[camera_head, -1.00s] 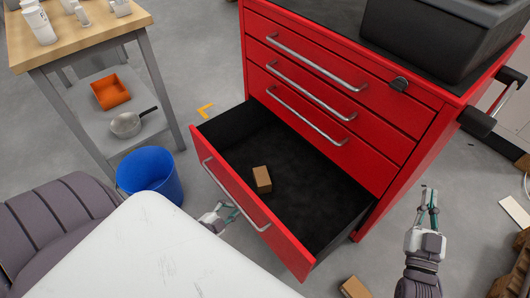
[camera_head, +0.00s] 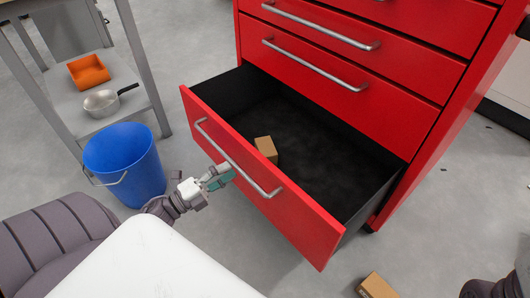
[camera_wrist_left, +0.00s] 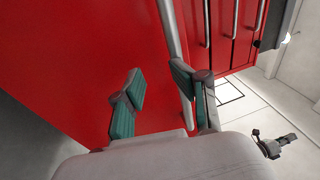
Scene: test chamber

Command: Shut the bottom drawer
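The bottom drawer (camera_head: 262,190) of the red cabinet stands pulled well out, with a small brown box (camera_head: 266,149) inside. Its front carries a long silver handle (camera_head: 232,160). My left gripper (camera_head: 222,176) is at the drawer's outer face, close to the handle's middle. In the left wrist view, the two teal fingers (camera_wrist_left: 158,76) are apart in front of the red face. The handle bar (camera_wrist_left: 172,30) runs behind the right finger; I cannot tell whether they touch. My right gripper (camera_wrist_left: 276,145) shows small in the left wrist view, its fingers unclear.
A blue bucket (camera_head: 125,165) stands left of the drawer. A shelf unit behind it holds an orange tray (camera_head: 88,71) and a pan (camera_head: 102,103). Another brown box (camera_head: 376,286) lies on the floor at the front right. The drawers above are shut.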

